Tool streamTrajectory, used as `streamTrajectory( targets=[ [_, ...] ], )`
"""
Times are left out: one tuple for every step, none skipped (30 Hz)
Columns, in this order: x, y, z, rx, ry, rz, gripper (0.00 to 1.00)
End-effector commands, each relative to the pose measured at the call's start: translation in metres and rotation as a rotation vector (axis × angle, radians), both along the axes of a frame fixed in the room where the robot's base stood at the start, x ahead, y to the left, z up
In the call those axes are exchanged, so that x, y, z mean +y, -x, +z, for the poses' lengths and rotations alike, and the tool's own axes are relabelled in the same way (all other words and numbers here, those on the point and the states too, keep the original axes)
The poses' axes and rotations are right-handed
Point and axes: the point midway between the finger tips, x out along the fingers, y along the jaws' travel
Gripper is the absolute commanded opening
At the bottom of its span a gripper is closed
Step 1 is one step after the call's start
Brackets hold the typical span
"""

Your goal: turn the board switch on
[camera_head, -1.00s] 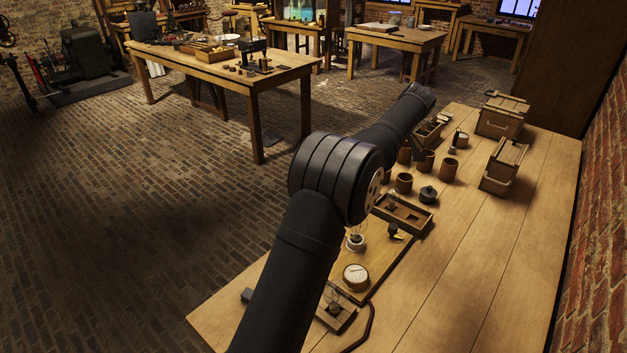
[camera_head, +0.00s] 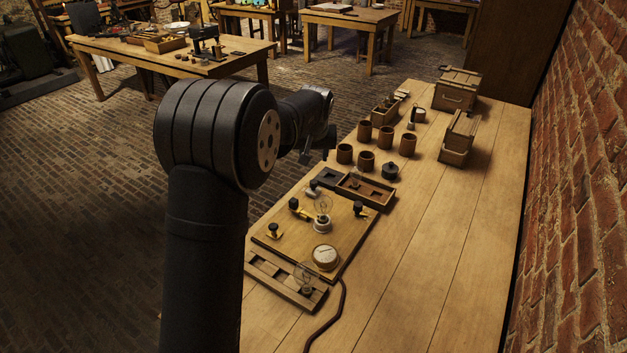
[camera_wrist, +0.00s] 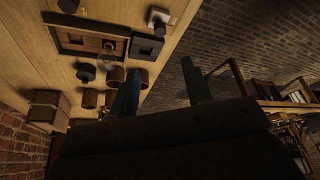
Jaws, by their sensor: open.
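The wooden board (camera_head: 280,248) lies on the near part of the bench, with a glass bulb (camera_head: 322,222) and a round white-faced meter (camera_head: 326,257) on it. A brass piece with a black knob (camera_head: 294,204) sits at its left edge, and black knobs on brass stand at the front left (camera_head: 272,230) and right (camera_head: 358,208). I cannot tell which is the switch or how it is set. My gripper (camera_head: 318,147) is open and empty, above the bench's left edge beyond the board. Its two dark fingers show apart in the wrist view (camera_wrist: 162,88).
Several brown jars (camera_head: 366,160) and a dark lidded pot (camera_head: 390,171) stand behind the board. A wooden tray (camera_head: 378,204) borders its far side, another tray (camera_head: 262,268) its near side. Wooden crates (camera_head: 455,90) stand at the back. The bench's right side is clear, beside a brick wall.

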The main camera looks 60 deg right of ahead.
Motion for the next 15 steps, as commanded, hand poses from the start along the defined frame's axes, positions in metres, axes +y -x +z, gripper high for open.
streamTrajectory(
  targets=[
    [-0.003,-0.002,-0.012,0.001,-0.004,0.001,0.45],
    [-0.005,-0.004,-0.017,0.001,-0.004,0.002,0.45],
    [-0.008,-0.006,-0.026,0.002,-0.005,0.002,0.45],
    [-0.010,-0.007,-0.032,0.001,-0.004,0.002,0.45],
    [-0.012,-0.008,-0.038,0.002,-0.005,0.002,0.45],
    [-0.015,-0.010,-0.046,0.002,-0.005,0.002,0.45],
    [-0.017,-0.012,-0.052,0.001,-0.004,0.002,0.45],
    [-0.019,-0.013,-0.058,0.002,-0.005,0.002,0.45],
    [-0.022,-0.015,-0.066,0.001,-0.004,0.002,0.45],
    [-0.024,-0.016,-0.072,0.001,-0.004,0.002,0.45],
    [-0.026,-0.017,-0.078,0.001,-0.004,0.002,0.45],
    [-0.028,-0.019,-0.085,0.001,-0.004,0.002,0.45],
    [-0.030,-0.020,-0.091,0.002,-0.005,0.002,0.45],
    [-0.032,-0.022,-0.096,0.001,-0.004,0.002,0.45],
    [-0.035,-0.023,-0.103,0.000,-0.003,0.002,0.45]
  ],
)
